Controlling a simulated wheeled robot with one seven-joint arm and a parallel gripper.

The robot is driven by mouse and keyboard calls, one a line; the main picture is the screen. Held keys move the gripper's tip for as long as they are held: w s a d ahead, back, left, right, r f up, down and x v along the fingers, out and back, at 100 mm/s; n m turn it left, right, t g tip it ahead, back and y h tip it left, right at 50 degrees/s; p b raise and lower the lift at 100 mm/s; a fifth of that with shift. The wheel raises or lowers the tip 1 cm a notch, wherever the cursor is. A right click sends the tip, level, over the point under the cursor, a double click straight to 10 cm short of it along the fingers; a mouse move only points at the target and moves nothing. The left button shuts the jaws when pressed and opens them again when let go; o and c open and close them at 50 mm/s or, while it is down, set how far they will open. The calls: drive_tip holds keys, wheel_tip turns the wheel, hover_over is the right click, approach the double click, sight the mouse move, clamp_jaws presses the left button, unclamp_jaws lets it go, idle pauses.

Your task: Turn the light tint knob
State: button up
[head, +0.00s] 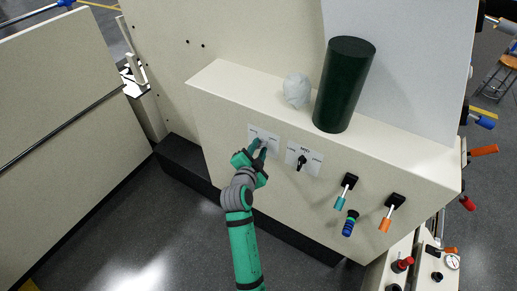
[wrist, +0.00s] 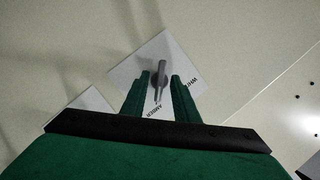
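The light tint knob (wrist: 159,82) is a grey lever-shaped knob on a white plate (wrist: 134,66) in the wrist view. The plate's lettering reads "AMBER" and partly "WHI". My gripper (wrist: 161,78) has green fingers, one on each side of the knob, with a visible gap on both sides. The knob's pointer end lies between the fingers, toward "AMBER". In the head view my gripper (head: 260,146) is at the left plate (head: 267,134) on the cream panel and hides most of the knob. Whether the fingertips reach past the knob's face is unclear.
A second plate with a black knob (head: 301,162) is close on the right. Further right are levers with teal (head: 340,203) and orange (head: 385,224) handles and a blue-green handle (head: 349,224). A dark green cylinder (head: 344,85) and a pale lump (head: 297,90) stand on the ledge.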

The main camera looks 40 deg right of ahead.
clamp_jaws()
drive_tip(key=n+g, duration=0.2)
drive_tip(key=n, duration=0.1)
drive_tip(key=shift+w+a+r, duration=0.1)
drive_tip(key=shift+w+r, duration=0.05)
drive_tip(key=n+g, duration=0.1)
drive_tip(key=n, duration=0.1)
drive_tip(key=shift+w+n+g+h, duration=0.1)
drive_tip(key=shift+n+g+h, duration=0.2)
drive_tip(key=shift+g+h, duration=0.1)
drive_tip(key=n+g, duration=0.1)
drive_tip(key=n, duration=0.1)
drive_tip(key=n+g+h, duration=0.1)
drive_tip(key=n, duration=0.1)
drive_tip(key=n+g+h, duration=0.1)
drive_tip(key=n, duration=0.1)
drive_tip(key=shift+w+a+g, duration=0.15)
drive_tip(key=shift+w+g, duration=0.1)
drive_tip(key=shift+g, duration=0.15)
drive_tip(key=shift+n+h, duration=0.3)
drive_tip(key=shift+n, duration=0.1)
